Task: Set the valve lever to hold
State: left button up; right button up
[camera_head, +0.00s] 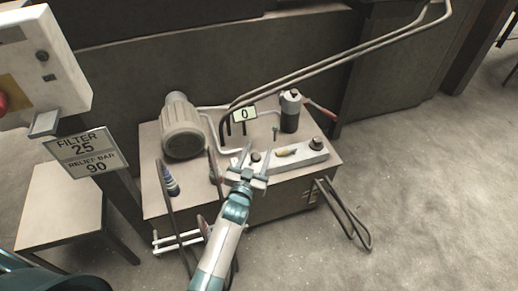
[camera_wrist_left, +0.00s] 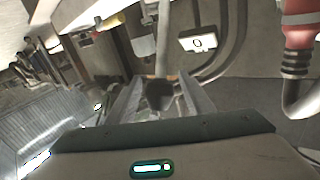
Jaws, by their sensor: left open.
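A pale valve block (camera_head: 308,154) lies along the front of the machine top. It carries a dark round knob (camera_head: 256,156) at its left end, a yellow-marked part in the middle and another dark knob at its right. I cannot tell which part is the valve lever, or its setting. My left gripper (camera_head: 252,166) is open at the block's left end. In the left wrist view, a dark knob (camera_wrist_left: 160,90) shows between the open fingers (camera_wrist_left: 160,103); I cannot tell whether they touch it. My right gripper is not in view.
A display reading 0 (camera_head: 244,114) stands behind the block, beside bent pipes. A ribbed motor (camera_head: 182,128) is at left, a dark cylinder (camera_head: 290,111) with a red-ended rod behind. A sign (camera_head: 87,151) reads FILTER 25, RELIEF BAR 90. Floor at right is clear.

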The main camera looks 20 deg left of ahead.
pick_arm(q)
jog(key=shift+w, duration=0.9)
grip_shut()
